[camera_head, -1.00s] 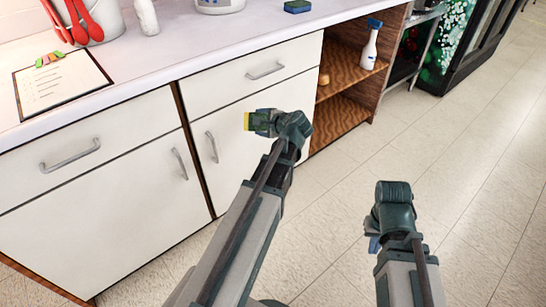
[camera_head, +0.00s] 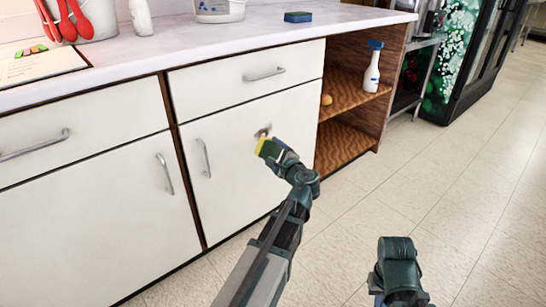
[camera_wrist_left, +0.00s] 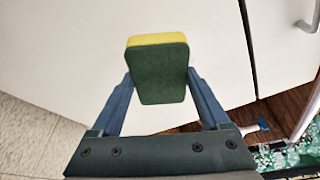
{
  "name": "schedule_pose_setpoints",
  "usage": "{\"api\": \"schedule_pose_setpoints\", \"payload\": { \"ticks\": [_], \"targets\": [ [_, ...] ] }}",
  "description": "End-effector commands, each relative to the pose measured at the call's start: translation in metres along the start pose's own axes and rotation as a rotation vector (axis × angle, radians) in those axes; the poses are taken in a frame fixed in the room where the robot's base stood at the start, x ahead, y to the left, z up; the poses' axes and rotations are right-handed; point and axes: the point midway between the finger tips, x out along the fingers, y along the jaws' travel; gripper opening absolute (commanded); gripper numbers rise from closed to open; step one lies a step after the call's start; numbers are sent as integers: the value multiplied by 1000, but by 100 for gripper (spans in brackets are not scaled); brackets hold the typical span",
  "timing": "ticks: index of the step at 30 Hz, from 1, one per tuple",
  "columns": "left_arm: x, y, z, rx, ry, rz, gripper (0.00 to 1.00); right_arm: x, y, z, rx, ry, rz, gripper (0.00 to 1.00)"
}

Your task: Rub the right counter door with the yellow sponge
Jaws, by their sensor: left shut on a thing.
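The right counter door (camera_head: 235,185) is a white panel below a drawer, with a metal handle at its left edge. A dark smudge (camera_head: 263,131) shows on its upper right part. My left gripper (camera_head: 272,149) is shut on the yellow sponge (camera_head: 261,146), close in front of the door and just below the smudge. In the left wrist view the sponge (camera_wrist_left: 157,72) shows its green face and yellow top edge between the fingers. I cannot tell whether it touches the door. My right gripper (camera_head: 398,275) is low in the picture, its fingers mostly hidden.
An open wooden shelf (camera_head: 350,105) with a spray bottle (camera_head: 372,68) stands right of the door. On the counter top (camera_head: 215,40) are a blue-green sponge (camera_head: 298,17), a white tub (camera_head: 220,10) and red utensils in a container. The tiled floor at right is clear.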

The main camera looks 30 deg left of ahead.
Motion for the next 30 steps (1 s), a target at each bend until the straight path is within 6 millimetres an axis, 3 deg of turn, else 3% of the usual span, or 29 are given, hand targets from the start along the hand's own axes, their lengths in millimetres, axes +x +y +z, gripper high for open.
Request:
{"api": "schedule_pose_setpoints", "payload": {
  "ticks": [18,30],
  "targets": [
    [47,0,14,-1,0,2,35,-1,0,0,0,0,0,0],
    [58,0,18,-1,0,2,35,0,0,0,0,0,0,0]
  ]
}}
